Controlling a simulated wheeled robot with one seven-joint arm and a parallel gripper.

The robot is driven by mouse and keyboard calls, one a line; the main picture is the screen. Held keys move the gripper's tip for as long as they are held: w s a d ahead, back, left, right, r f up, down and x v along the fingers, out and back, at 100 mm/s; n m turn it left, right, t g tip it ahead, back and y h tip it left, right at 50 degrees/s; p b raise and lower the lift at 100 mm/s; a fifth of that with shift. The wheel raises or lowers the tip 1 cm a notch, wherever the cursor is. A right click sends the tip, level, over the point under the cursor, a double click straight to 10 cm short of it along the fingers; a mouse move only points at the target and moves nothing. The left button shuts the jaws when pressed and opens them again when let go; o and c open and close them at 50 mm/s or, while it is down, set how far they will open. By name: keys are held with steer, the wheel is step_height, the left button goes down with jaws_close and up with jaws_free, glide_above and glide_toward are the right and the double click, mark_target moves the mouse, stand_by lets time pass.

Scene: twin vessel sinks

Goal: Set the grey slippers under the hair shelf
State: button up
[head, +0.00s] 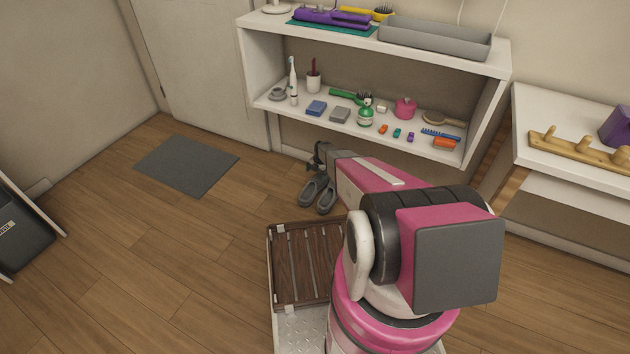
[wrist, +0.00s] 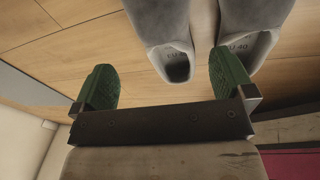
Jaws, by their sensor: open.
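The grey slippers (head: 318,193) stand side by side on the wood floor, low in front of the wall below the hair shelf (head: 375,110). Whether they are fully beneath the shelf I cannot tell. My gripper (head: 322,155) is just above and behind them, partly hidden by my arm. In the wrist view my gripper (wrist: 165,82) has its green fingertips wide apart with nothing between them. The slippers (wrist: 177,62) show just past the fingertips, with their openings towards me and size marks on the insoles. One lies across the gap, the other beyond the right finger.
The shelf holds bottles, brushes and small items on its lower board and a grey tray (head: 435,38) on top. A slatted wooden rack (head: 305,265) lies near my base. A grey mat (head: 187,164) is at left. The floor between is clear. A white bench (head: 560,130) stands right.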

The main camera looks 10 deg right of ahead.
steer(key=shift+d+r, duration=0.15)
steer(key=shift+r, duration=0.75)
steer(key=shift+d+r, duration=0.15)
steer(key=shift+r, duration=0.75)
